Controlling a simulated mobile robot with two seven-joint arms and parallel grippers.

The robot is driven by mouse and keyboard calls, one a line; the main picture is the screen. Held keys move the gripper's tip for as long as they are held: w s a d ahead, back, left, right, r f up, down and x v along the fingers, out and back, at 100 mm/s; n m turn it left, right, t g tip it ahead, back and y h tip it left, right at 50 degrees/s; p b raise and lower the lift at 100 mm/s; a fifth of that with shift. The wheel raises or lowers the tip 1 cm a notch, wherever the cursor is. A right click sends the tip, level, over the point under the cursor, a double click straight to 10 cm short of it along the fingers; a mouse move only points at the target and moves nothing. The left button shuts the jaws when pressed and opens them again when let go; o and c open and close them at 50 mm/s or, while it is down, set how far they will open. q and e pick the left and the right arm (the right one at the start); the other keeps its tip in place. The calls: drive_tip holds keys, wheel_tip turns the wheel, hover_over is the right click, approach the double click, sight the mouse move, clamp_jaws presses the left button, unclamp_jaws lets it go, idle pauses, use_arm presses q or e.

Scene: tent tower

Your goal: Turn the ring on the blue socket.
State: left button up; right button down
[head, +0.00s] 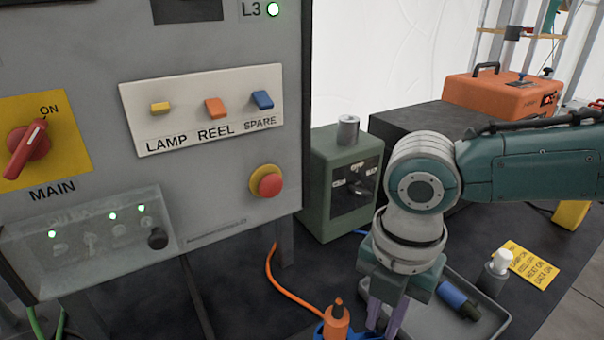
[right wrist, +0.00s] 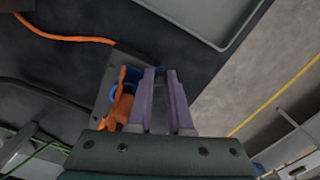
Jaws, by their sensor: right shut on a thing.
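The blue socket (head: 320,330) is at the bottom edge of the head view, partly cut off, with an orange plug (head: 337,319) upright in it. In the right wrist view the blue socket (right wrist: 130,75) and the orange plug (right wrist: 122,108) are just left of my fingers. My right gripper (head: 384,317) points down beside the plug, its purple fingers close together. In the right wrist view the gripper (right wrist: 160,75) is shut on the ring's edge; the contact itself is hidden. My left gripper is not in view.
An orange cable (head: 275,275) runs from the plug. The grey panel (head: 220,200) stands at left, a green box (head: 325,185) behind my arm. A grey tray (head: 490,322) holds a blue cylinder (head: 455,297).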

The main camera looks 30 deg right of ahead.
drive_tip(key=shift+w+d+n+b, duration=0.1)
drive_tip(key=shift+w+n+b, duration=0.4)
drive_tip(key=shift+n, duration=0.6)
drive_tip(key=shift+w+d+n+b, duration=0.1)
drive_tip(key=shift+w+n+b, duration=0.1)
drive_tip(key=shift+w+n, duration=0.7)
drive_tip(key=shift+s+n, duration=0.15)
drive_tip(key=shift+n, duration=0.15)
drive_tip(key=c, duration=0.8)
unclamp_jaws()
drive_tip(key=shift+c, duration=0.2)
drive_tip(key=shift+r, duration=0.1)
wheel_tip(320, 180, up, 10)
drive_tip(key=shift+p, duration=0.45)
drive_tip(key=shift+s, duration=0.1)
